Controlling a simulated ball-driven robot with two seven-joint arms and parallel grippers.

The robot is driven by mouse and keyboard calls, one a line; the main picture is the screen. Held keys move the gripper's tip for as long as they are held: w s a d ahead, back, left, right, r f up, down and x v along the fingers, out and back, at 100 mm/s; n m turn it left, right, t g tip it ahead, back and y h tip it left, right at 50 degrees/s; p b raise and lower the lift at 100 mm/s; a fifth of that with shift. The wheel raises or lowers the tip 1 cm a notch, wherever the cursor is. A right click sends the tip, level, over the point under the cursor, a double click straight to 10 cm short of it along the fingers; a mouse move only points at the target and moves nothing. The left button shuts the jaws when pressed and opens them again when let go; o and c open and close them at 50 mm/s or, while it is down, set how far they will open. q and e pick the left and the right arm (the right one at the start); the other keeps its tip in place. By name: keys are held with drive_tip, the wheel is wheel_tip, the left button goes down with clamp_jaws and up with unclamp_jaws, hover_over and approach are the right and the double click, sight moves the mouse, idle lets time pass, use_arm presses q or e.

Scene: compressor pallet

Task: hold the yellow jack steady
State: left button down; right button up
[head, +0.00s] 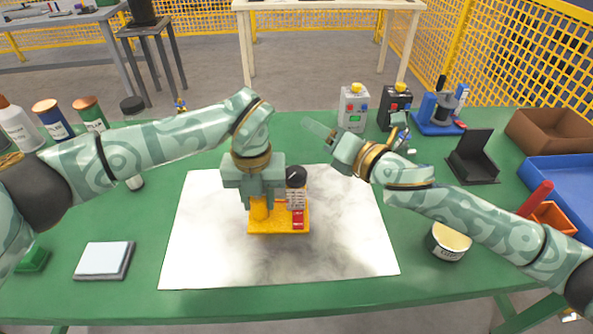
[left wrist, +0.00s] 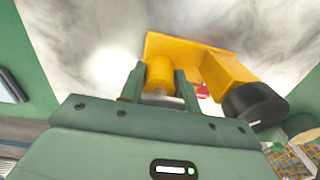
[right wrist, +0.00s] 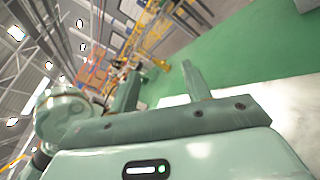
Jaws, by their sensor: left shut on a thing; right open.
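The yellow jack (head: 279,225) stands upright on the white mat, with a flat yellow base, a yellow cylinder, a black round knob (head: 296,176) and a red part at the front. My left gripper (head: 261,201) reaches down from above and is shut on the jack's yellow cylinder. The left wrist view shows the cylinder (left wrist: 160,75) between the two fingers, with the yellow block and black knob beside it. My right gripper (head: 322,132) is raised above the back of the mat, to the right of the jack. In the right wrist view its fingers (right wrist: 160,75) are apart and empty.
The white mat (head: 345,245) is clear around the jack. A tin (head: 448,241), a brown box (head: 548,133) and a blue tray (head: 560,175) are on the right. Several bottles (head: 90,113) and a grey pad (head: 104,260) are on the left.

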sight(303, 183)
drive_tip(key=s+f+n, duration=0.2)
drive_tip(key=s, duration=0.3)
drive_tip(key=s+f+n, duration=0.2)
drive_tip(key=s+n, duration=0.1)
drive_tip(key=s, duration=0.2)
drive_tip(key=s+d+f+n+t, duration=0.1)
drive_tip(key=s+f+n, duration=0.1)
drive_tip(key=s, duration=0.3)
drive_tip(key=shift+f, duration=0.25)
drive_tip(key=shift+a+n, duration=0.2)
drive_tip(key=shift+n, duration=0.2)
drive_tip(key=x, duration=1.1)
drive_tip(key=shift+w+f, duration=0.1)
drive_tip(key=shift+w, duration=0.15)
drive_tip(key=c, duration=0.7)
